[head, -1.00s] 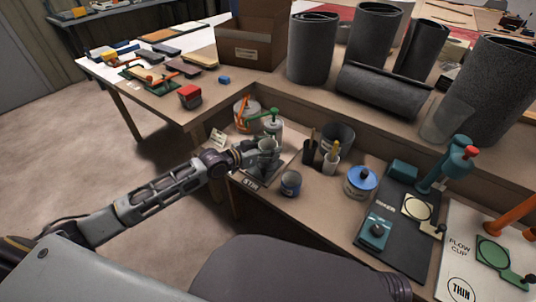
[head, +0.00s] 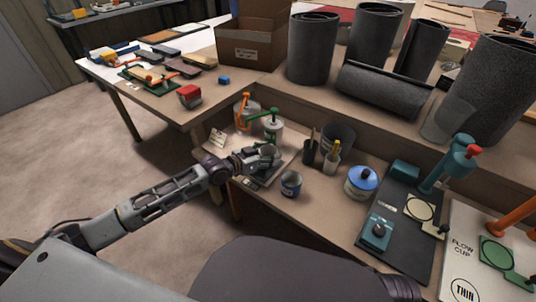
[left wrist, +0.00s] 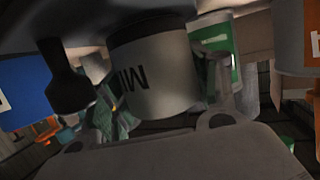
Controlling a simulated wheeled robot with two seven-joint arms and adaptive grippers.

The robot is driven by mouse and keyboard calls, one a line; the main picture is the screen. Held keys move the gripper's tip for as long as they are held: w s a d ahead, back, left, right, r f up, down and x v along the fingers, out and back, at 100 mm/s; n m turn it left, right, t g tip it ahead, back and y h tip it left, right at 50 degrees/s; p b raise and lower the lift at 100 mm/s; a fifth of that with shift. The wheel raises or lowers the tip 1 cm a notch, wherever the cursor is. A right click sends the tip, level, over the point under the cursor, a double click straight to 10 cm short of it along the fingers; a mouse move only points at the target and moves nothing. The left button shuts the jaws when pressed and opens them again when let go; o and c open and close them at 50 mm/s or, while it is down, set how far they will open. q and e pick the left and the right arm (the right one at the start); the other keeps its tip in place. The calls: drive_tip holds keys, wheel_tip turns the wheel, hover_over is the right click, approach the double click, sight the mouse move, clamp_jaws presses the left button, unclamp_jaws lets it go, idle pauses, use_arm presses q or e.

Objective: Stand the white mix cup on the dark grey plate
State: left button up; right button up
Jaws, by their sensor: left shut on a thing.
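My left gripper (head: 262,160) is shut on the white mix cup (head: 268,152), over the left part of the bench's lower shelf. I cannot tell the gap below the cup. The dark grey plate (head: 406,250) lies at the right of the shelf, apart from the cup. It carries a teal press, a teal block and a cream disc (head: 419,209). My right gripper is not in view.
Between cup and plate stand a small dark-blue tin (head: 291,184), a brush holder (head: 331,163) and a blue-lidded tin (head: 361,182). Cans with orange (head: 243,113) and green (head: 272,128) tops stand behind the cup. A white flow-cup board (head: 462,262) is further right.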

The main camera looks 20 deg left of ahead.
use_arm(q)
drive_tip(key=shift+s+f, duration=0.1)
drive_tip(key=shift+f, duration=0.3)
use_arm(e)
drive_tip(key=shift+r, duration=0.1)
